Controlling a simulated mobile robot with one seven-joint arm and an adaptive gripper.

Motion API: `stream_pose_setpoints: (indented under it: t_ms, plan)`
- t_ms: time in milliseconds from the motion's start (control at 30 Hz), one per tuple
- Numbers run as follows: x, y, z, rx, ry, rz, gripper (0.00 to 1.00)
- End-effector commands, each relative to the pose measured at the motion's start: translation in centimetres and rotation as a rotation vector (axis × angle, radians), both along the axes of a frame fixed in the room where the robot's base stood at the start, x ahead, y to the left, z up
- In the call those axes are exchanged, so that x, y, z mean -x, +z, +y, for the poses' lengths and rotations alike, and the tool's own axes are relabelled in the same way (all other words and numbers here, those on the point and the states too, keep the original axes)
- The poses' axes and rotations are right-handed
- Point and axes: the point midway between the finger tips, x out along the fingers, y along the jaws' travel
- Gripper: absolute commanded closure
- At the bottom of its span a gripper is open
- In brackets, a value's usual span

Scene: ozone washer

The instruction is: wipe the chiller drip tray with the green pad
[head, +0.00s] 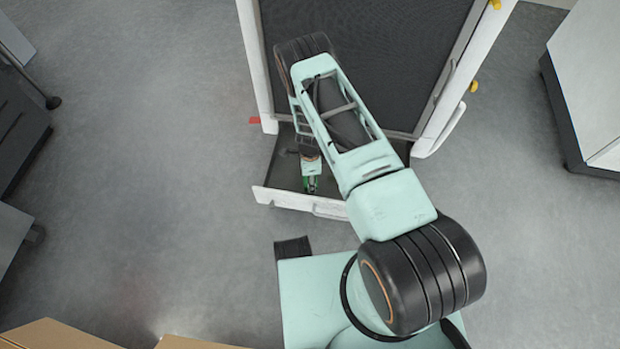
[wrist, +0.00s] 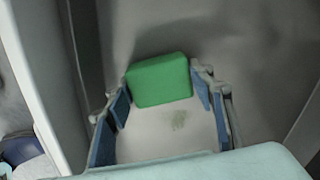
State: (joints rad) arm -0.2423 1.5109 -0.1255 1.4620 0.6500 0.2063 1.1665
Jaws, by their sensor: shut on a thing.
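The chiller drip tray (head: 283,178) sticks out low at the front of the white-framed unit, with a pale front lip. My gripper (head: 311,181) reaches down into it, close behind the lip. In the wrist view, my gripper (wrist: 160,86) is shut on the green pad (wrist: 159,80), with a blue-lined finger on each side. Grey tray surface (wrist: 240,45) lies behind the pad. A small greenish smudge (wrist: 178,120) marks a pale area between the fingers. Whether the pad touches the tray is unclear.
The unit's dark panel (head: 360,60) rises behind the tray, partly behind my arm. A white cabinet (head: 590,80) stands at the right and dark equipment (head: 18,125) at the left. Cardboard boxes (head: 55,335) are at bottom left. Grey floor (head: 160,180) is clear left of the tray.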

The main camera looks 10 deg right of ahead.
Motion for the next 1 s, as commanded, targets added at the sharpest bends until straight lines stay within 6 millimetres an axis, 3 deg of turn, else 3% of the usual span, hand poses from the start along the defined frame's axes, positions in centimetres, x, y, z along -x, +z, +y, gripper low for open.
stream_pose_setpoints:
  t_ms: [500, 1000]
  plan:
    - [-0.2, 5.4, 0.0, 0.0, 0.001, -0.003, 0.7]
    - [-0.1, 6.3, 0.0, 0.0, 0.0, -0.002, 0.7]
